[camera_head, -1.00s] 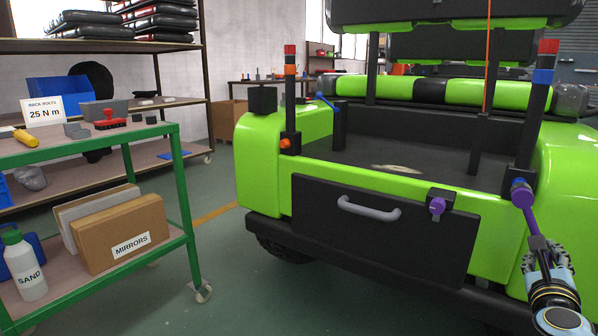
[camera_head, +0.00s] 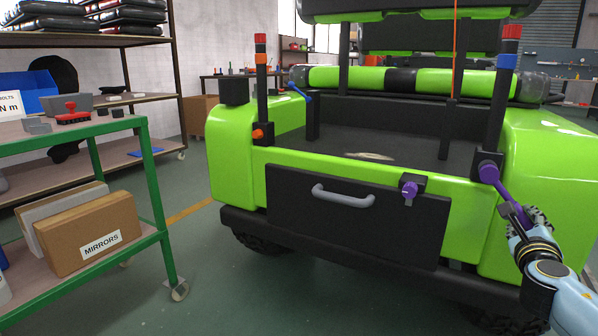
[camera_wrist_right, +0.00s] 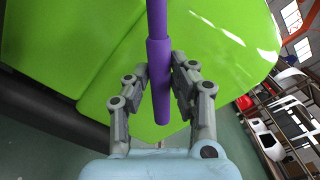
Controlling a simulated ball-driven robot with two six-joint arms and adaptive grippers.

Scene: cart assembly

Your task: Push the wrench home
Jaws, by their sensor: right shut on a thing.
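The purple wrench (camera_head: 507,197) slants down to the right from the black block (camera_head: 487,162) at the foot of the right rear post (camera_head: 497,110). Its head meets that block; the exact fit is too small to tell. My right gripper (camera_head: 524,222) is shut on the lower handle, to the right of the cart's tailgate. In the right wrist view the purple wrench handle (camera_wrist_right: 159,80) stands between the two fingers of the right gripper (camera_wrist_right: 160,76), its end reaching past them toward the palm. The wrench head is out of that view. My left gripper is not in view.
The green cart body (camera_head: 535,150) lies close behind my right gripper. The black tailgate (camera_head: 350,225) has a grey handle and a purple knob (camera_head: 409,190). A green-framed trolley (camera_head: 155,190) with boxes stands at the left. Open floor lies between trolley and cart.

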